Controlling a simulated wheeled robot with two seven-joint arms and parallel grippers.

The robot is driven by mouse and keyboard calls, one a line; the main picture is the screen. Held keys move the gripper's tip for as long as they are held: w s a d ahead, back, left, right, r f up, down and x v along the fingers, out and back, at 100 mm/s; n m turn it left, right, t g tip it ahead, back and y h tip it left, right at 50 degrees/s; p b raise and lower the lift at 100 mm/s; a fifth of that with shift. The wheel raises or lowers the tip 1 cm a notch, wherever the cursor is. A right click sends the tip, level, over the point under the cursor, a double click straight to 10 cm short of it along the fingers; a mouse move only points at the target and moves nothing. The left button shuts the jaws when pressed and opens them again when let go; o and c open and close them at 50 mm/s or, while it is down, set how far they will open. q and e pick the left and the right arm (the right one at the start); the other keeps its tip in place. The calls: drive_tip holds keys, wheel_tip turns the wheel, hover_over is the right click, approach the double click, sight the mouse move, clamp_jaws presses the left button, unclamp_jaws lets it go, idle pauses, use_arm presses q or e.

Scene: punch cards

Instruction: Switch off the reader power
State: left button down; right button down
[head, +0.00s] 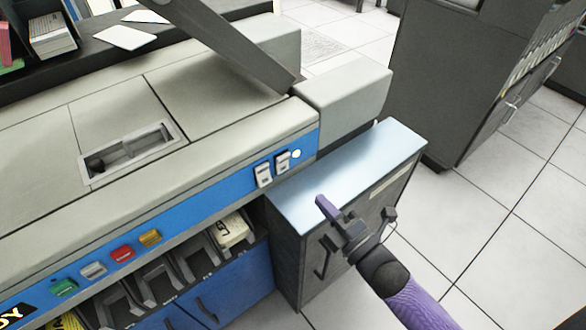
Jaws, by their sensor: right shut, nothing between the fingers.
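The card reader (215,95) is a large grey machine with a blue front strip. Two small light switches (273,168) sit near the right end of the strip, beside a lit white round lamp (296,154). I cannot read which switch is the power one. My right gripper (322,205) is shut and empty. It appears over the light-blue cabinet top, below and to the right of the switches, apart from them. Its purple arm comes in from the lower right. My left gripper is not in view.
Green, white, red and orange buttons (121,253) line the strip's left part, above card pockets (185,268). A low cabinet (345,172) stands right of the reader. A dark cabinet (450,80) stands at the back right. The tiled floor (490,220) is clear.

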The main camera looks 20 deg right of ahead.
sight(285, 160)
drive_tip(key=b+x, duration=0.2)
drive_tip(key=x, duration=0.7)
drive_tip(key=shift+w, duration=0.25)
drive_tip(key=shift+a, duration=0.1)
